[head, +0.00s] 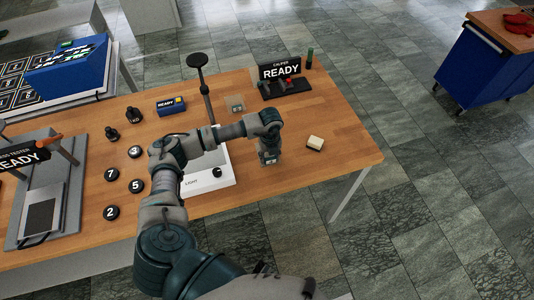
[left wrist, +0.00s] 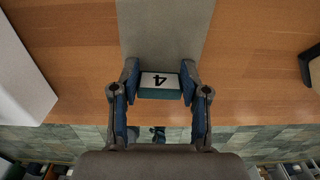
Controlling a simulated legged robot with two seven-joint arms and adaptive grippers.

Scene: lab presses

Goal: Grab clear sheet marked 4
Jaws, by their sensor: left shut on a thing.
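My left gripper (head: 268,158) reaches down over the right part of the wooden table, to the right of the white light box. In the left wrist view its fingers (left wrist: 160,84) are shut on the two sides of a small dark-green block with a white label marked 4 (left wrist: 160,80). A plain grey strip (left wrist: 165,30) runs from this block to the top of the picture; I cannot tell for sure whether it is the clear sheet itself. In the head view the held piece is mostly hidden by the gripper. My right gripper is not in view.
The white light box (head: 218,172) lies beside my left arm. A cream block (head: 315,142) lies right of the gripper. The caliper stand (head: 284,86) is behind, near a small grey block (head: 235,103). Numbered black discs (head: 137,186) lie left. The table's front right is clear.

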